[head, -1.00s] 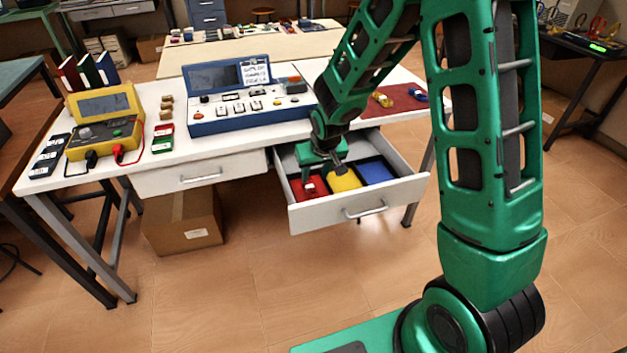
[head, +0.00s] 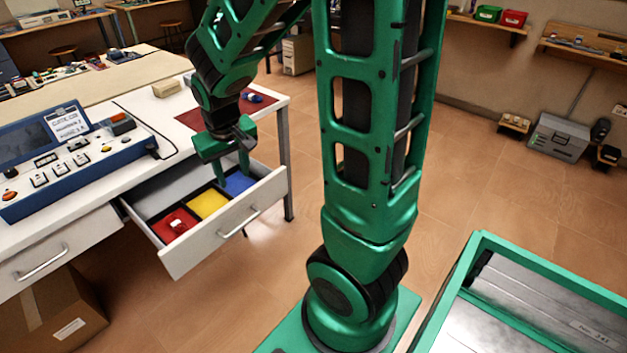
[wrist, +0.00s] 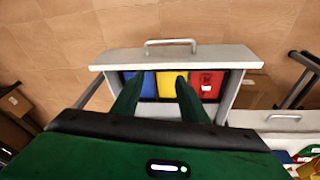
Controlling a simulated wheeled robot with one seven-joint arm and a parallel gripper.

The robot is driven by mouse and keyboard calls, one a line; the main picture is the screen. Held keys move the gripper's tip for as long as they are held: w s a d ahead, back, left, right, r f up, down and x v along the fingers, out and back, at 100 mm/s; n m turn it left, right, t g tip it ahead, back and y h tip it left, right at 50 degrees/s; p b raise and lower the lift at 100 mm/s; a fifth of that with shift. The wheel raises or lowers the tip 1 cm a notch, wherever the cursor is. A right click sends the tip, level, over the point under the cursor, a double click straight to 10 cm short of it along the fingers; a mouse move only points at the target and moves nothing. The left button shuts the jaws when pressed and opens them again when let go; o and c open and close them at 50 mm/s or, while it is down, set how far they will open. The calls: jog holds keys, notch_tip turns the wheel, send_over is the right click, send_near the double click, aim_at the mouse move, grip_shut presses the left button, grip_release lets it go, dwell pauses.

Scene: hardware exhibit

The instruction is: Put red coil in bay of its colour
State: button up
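A small red coil (head: 178,226) lies inside the red bay (head: 165,234) of the open drawer (head: 205,248). In the wrist view the coil (wrist: 206,88) shows in the red bay, to the right of my fingers. The yellow bay (head: 207,204) is in the middle and the blue bay (head: 240,183) is at the other end. My gripper (head: 232,172) is above the drawer, over the yellow and blue side. Its two fingers are spread apart with nothing between them, and they are clear of the coil.
A red mat (head: 200,117) with a blue coil (head: 252,97) lies on the white table by the drawer. A blue instrument panel (head: 80,160) stands at the left. A cardboard box (head: 50,310) is under the table. Open floor lies beyond my arm.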

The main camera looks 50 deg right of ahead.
jog(key=s+d+r+m+g, duration=0.1)
jog(key=s+r, duration=0.1)
jog(key=s, duration=0.5)
jog(key=s+d+r+m+y, duration=0.1)
jog(key=s+d+r, duration=0.1)
jog(key=s, duration=0.6)
jog(key=s+d+r+m+g, duration=0.1)
jog(key=s+d+r, duration=0.1)
jog(key=s, duration=0.6)
jog(key=shift+r+m+g+y, duration=0.3)
jog(key=shift+m, duration=0.1)
